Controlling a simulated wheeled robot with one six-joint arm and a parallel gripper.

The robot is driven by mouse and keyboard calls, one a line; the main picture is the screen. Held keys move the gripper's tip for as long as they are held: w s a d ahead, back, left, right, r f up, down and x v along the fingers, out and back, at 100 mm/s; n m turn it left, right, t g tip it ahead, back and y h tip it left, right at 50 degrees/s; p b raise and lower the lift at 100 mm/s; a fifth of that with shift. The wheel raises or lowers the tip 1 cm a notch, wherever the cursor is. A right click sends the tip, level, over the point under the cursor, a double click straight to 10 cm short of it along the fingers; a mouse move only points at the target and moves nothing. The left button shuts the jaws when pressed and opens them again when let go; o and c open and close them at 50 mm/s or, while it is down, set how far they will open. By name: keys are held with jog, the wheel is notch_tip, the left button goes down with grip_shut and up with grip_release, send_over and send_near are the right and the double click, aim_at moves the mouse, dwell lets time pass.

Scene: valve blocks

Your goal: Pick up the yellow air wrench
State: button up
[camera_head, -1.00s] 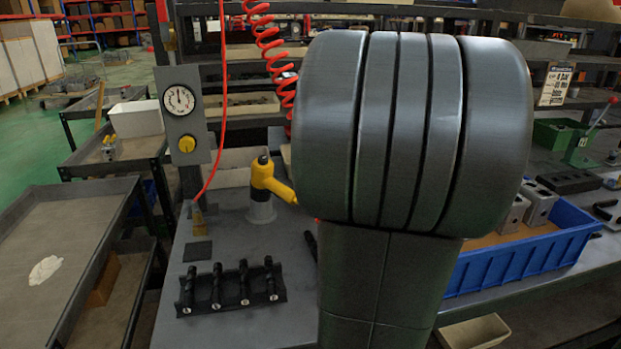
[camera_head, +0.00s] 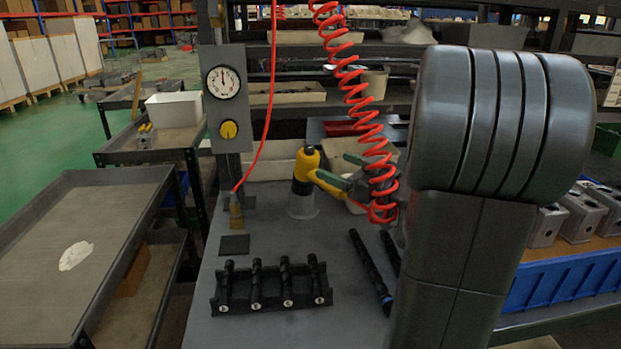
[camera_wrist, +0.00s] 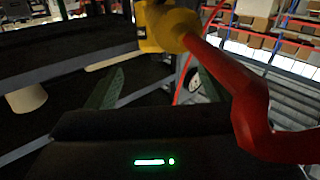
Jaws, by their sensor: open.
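The yellow air wrench (camera_head: 305,165) has a dark top and stands upright in a pale round holder (camera_head: 303,206) on the grey bench. Its yellow handle sticks out to the right, toward my gripper (camera_head: 345,170). My gripper is open, with greenish fingers close to the handle. I cannot tell whether they touch it. In the wrist view my fingers (camera_wrist: 158,88) stand apart, and the yellow wrench (camera_wrist: 152,28) is ahead, at the top between them. A thick red hose runs from its yellow end down to the right, in front of the right finger.
A red coiled hose (camera_head: 355,92) hangs beside my gripper. A black rack (camera_head: 270,302) with several dark parts lies in front, with a dark rod (camera_head: 370,272) to its right. A gauge panel (camera_head: 226,97) stands left.

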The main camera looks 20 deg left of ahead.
aim_at(317, 160)
jog(key=shift+x, duration=1.15)
jog(key=a, duration=0.1)
jog(key=w+a+b, duration=0.1)
jog(key=a+f, duration=0.1)
jog(key=shift+w+a, duration=0.25)
jog(key=shift+a, duration=0.1)
jog(key=shift+w+a+r, duration=0.1)
jog(key=shift+w+a, duration=0.15)
jog(key=shift+a, duration=0.35)
jog(key=shift+c, duration=0.5)
